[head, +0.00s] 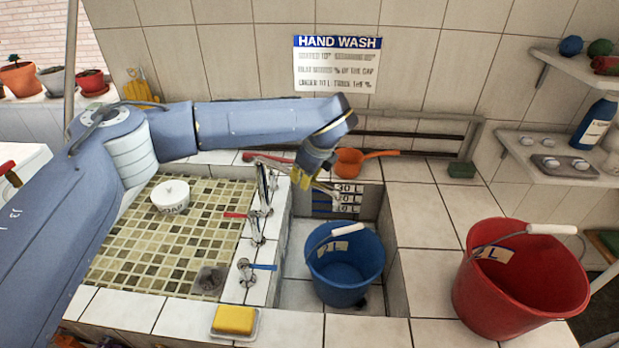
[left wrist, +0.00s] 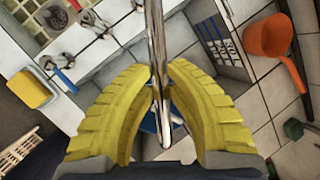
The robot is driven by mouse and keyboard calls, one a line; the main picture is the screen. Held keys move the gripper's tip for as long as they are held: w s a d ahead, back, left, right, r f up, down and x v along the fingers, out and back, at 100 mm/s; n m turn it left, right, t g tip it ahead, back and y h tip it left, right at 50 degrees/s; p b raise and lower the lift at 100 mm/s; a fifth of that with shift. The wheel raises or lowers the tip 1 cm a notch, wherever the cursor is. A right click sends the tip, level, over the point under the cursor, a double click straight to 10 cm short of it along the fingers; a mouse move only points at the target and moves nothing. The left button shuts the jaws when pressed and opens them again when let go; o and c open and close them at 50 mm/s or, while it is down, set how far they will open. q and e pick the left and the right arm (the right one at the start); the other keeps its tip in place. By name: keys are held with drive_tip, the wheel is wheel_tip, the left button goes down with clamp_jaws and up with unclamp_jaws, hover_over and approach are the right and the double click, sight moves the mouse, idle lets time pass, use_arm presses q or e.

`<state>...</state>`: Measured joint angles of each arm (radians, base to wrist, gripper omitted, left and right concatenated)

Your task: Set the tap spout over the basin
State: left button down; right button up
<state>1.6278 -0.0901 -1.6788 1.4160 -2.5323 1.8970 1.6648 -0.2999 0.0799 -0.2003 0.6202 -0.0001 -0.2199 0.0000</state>
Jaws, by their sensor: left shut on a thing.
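The chrome tap (head: 264,190) stands on the tiled ledge between the mosaic-tiled basin (head: 125,243) and a deeper tiled recess. My left gripper (head: 318,184) is over the recess, right of the tap, with its yellow fingers shut on the tap spout (head: 336,200). In the left wrist view the chrome spout (left wrist: 156,45) runs between the yellow fingers (left wrist: 163,88) and its end sticks out past them. The spout points over the recess and the blue bucket (head: 345,270), not over the mosaic basin. Part of the spout is hidden behind my gripper. My right gripper is not in view.
A white soap pot (head: 170,196) stands in the mosaic basin. Taps with red (head: 236,215) and blue (head: 263,267) handles line the ledge. An orange dipper (head: 350,161) lies behind the recess. A yellow sponge (head: 234,319) is in front; a red bucket (head: 505,310) is at right.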

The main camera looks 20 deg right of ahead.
use_arm(q)
drive_tip(key=shift+a, duration=0.1)
drive_tip(key=c, duration=1.3)
unclamp_jaws()
drive_tip(key=shift+r, duration=0.1)
drive_tip(key=v, duration=1.1)
drive_tip(key=shift+s+r, duration=0.15)
drive_tip(key=shift+r, duration=0.2)
